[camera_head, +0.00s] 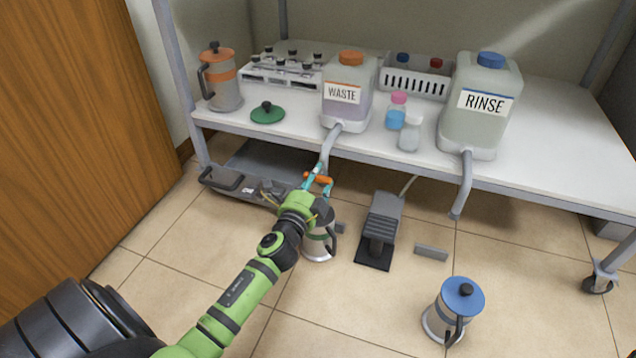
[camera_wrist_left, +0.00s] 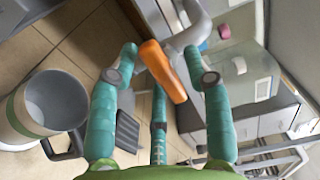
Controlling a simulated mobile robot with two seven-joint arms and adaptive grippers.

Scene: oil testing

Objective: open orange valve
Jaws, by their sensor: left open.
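The orange valve handle (camera_head: 323,180) sits on the grey pipe (camera_head: 331,150) that comes down from the WASTE jug (camera_head: 349,88). In the left wrist view the orange valve handle (camera_wrist_left: 163,71) lies at a slant between the teal fingers of my left gripper (camera_wrist_left: 163,58). My left gripper (camera_head: 317,184) is open, with a finger on each side of the handle and a gap visible to each. In the head view the fingers partly hide the valve. My right gripper is not in view.
An open metal canister (camera_head: 319,243) with a handle stands on the floor below the valve; it also shows in the left wrist view (camera_wrist_left: 45,108). The shelf edge (camera_head: 400,160) is just above.

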